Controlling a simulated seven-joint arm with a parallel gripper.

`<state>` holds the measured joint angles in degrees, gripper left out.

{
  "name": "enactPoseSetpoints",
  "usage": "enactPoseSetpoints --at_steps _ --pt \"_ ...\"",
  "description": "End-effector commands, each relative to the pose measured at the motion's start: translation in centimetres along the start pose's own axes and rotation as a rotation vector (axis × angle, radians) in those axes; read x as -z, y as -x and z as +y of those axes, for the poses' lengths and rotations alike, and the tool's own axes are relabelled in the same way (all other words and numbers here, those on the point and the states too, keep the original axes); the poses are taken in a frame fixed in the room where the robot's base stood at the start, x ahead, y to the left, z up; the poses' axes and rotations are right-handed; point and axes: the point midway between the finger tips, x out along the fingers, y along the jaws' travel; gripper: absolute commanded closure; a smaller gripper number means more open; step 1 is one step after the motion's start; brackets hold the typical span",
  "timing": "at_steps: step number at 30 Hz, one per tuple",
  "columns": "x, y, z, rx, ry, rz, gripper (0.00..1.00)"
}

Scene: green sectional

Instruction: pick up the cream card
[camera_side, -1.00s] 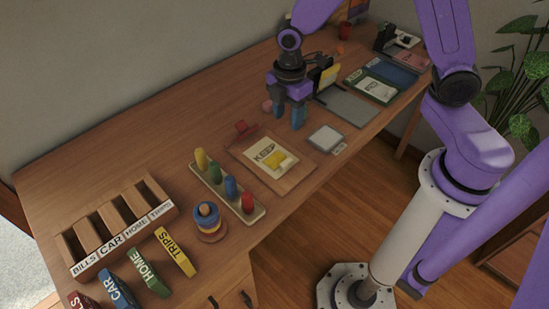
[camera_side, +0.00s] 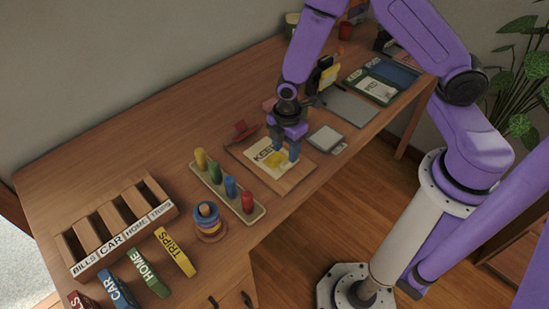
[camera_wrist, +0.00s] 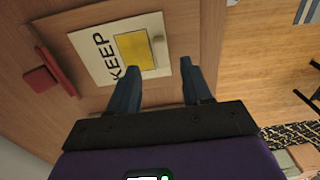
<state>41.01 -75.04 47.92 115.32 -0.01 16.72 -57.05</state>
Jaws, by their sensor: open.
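The cream card (camera_side: 264,152), printed KEEP, lies flat on a wooden board (camera_side: 288,183) on the desk.
A red block-like piece (camera_side: 240,130) sits at the board's back edge. A peg tray (camera_side: 212,186) with coloured pegs stands left, and a white square pad (camera_side: 325,139) lies right. A ring stacker (camera_side: 207,217) is front left. The desk behind is mostly clear.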

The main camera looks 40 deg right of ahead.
Motion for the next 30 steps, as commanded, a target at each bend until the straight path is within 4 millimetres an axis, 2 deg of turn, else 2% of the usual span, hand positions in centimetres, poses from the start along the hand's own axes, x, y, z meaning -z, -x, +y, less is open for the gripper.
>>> enactPoseSetpoints --at_steps 9,19,20,24,30 --pt "0.5 -3.7 -0.2 0.002 -0.001 -0.001 0.51" --pt "0.6 -4.2 -0.2 0.0 -0.001 0.0 0.51" --pt "0.6 -4.2 -0.2 0.0 -0.001 0.0 0.54" --pt "0.6 -4.2 -0.2 0.0 -0.001 0.0 1.0" --pt "0.6 -4.2 -0.2 0.001 0.0 0.0 1.0"
